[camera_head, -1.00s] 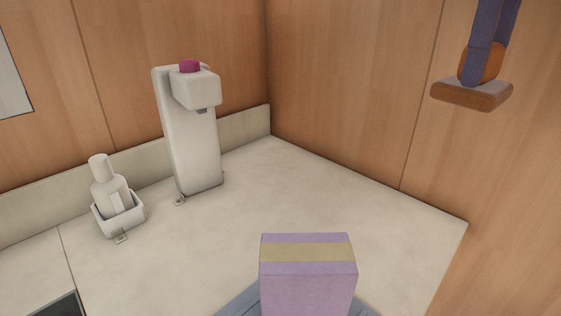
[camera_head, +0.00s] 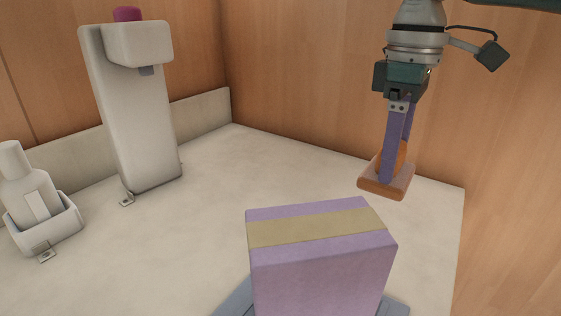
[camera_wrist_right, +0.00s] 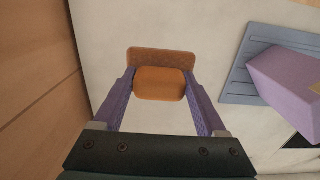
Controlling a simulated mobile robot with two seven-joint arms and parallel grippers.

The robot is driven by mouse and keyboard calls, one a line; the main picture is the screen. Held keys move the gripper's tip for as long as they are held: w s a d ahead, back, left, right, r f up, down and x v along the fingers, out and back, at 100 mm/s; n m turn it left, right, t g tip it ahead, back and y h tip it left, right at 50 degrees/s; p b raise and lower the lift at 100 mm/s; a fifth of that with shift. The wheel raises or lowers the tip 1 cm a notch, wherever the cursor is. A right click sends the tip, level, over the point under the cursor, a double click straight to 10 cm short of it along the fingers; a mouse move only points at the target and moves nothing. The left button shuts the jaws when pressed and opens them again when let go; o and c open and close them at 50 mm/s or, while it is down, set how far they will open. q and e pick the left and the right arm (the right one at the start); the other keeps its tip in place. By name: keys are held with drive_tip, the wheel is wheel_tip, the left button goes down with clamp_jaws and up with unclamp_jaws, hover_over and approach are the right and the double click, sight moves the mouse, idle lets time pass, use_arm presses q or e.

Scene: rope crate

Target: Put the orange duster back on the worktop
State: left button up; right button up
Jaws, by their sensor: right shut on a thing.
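The orange duster (camera_head: 386,187) has a flat base and a rounded grip on top. My right gripper (camera_head: 394,160) is shut on its grip and points down. In the head view the duster shows over the right part of the pale worktop (camera_head: 215,190), near its right edge. I cannot tell whether its base touches the surface. In the right wrist view the duster (camera_wrist_right: 160,82) sits between the two purple fingers, with the worktop behind it. My left gripper is not in view.
A purple box with a yellow band (camera_head: 320,265) stands on a blue-grey mat (camera_head: 232,300) in front. A white dispenser (camera_head: 140,120) and a bottle (camera_head: 28,195) in a white holder (camera_head: 50,230) stand at left. Wooden walls (camera_head: 310,80) close the back and right.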

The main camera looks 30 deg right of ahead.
wheel_tip(320, 180, down, 5)
drive_tip(key=shift+f+b, duration=0.15)
drive_tip(key=shift+b, duration=0.3)
drive_tip(key=shift+f, duration=0.1)
drive_tip(key=o, duration=1.5)
drive_tip(key=shift+f, duration=0.1)
drive_tip(key=shift+c, duration=0.2)
wheel_tip(320, 180, up, 12)
drive_tip(key=shift+w+f+p, duration=0.1)
drive_tip(key=shift+w+p, duration=0.05)
drive_tip(key=shift+p, duration=0.8)
drive_tip(key=shift+r, duration=0.3)
